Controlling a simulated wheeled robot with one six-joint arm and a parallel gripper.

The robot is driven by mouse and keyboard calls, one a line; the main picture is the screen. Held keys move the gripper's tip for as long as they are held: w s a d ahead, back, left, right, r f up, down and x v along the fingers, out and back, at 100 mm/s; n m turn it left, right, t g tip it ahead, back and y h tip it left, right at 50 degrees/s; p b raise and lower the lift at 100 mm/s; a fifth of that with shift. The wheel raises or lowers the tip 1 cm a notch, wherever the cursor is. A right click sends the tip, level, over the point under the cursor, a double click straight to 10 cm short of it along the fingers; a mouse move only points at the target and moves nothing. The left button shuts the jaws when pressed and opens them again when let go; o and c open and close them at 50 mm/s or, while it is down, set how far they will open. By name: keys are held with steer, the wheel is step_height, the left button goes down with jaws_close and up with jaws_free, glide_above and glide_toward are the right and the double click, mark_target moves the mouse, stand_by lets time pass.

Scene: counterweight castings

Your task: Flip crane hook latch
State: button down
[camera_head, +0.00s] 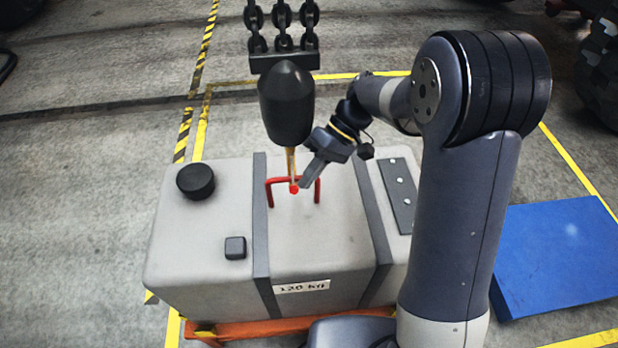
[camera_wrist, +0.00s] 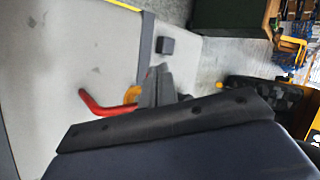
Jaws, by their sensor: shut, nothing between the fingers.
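A dark hook block (camera_head: 286,105) hangs from chains above the grey counterweight (camera_head: 320,245). Its thin yellow hook (camera_head: 291,160) reaches down to a red lifting handle (camera_head: 318,190) on the casting's top. A small bright red spot (camera_head: 294,188) shows at the hook's lower end; I cannot tell if it is the latch. My gripper (camera_head: 305,183) is shut and empty, pointing down just right of the hook's lower end. In the wrist view the gripper (camera_wrist: 158,86) is beside the yellow hook (camera_wrist: 132,94) and the red handle (camera_wrist: 95,106); it partly hides the hook, and contact is unclear.
The casting carries a black round knob (camera_head: 196,181), a small dark block (camera_head: 235,247) and a bolted plate (camera_head: 397,194). It rests on an orange support (camera_head: 260,327). A blue slab (camera_head: 560,255) lies at right. Chains (camera_head: 282,28) hang above. Floor at left is clear.

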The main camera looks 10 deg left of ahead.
steer(key=shift+r, duration=0.1)
steer(key=shift+r+p, duration=0.55)
steer(key=shift+r, duration=0.3)
steer(key=shift+w+d, duration=0.1)
